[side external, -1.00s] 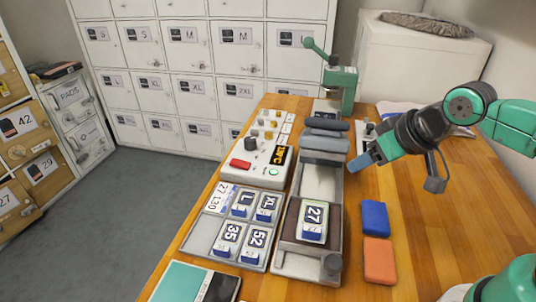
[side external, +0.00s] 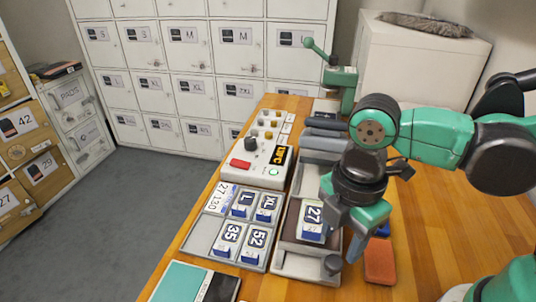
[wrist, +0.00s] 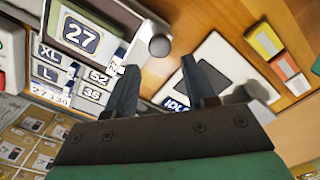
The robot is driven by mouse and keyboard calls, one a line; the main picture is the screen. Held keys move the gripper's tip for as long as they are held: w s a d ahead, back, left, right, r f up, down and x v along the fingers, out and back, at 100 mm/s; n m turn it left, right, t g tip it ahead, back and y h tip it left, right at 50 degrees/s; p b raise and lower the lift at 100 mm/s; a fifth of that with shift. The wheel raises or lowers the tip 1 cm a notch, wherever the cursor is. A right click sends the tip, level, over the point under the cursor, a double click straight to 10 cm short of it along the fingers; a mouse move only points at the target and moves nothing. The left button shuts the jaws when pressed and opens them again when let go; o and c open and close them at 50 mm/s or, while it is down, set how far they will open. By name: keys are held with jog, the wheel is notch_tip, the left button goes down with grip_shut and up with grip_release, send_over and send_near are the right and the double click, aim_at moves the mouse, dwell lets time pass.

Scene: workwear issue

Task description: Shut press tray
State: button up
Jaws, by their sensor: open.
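The press tray (side external: 290,226) is a dark brown plate at the near end of the grey press bed, clear of the grey rollers at the far end. A white tag marked 27 (side external: 312,214) lies on it and also shows in the wrist view (wrist: 82,38). A round dark knob (side external: 332,264) stands at the near right corner; it shows in the wrist view (wrist: 159,46) just beyond the fingertips. My gripper (side external: 340,243) points down over the tray's right side, and its fingers (wrist: 158,66) are apart and empty. Whether they touch the knob cannot be told.
A grey tag holder (side external: 205,238) with several tags lies left of the bed. A white control box (side external: 237,172) stands behind it.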

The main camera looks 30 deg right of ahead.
aim_at(335, 261)
jog(key=shift+f, duration=2.65)
grip_shut()
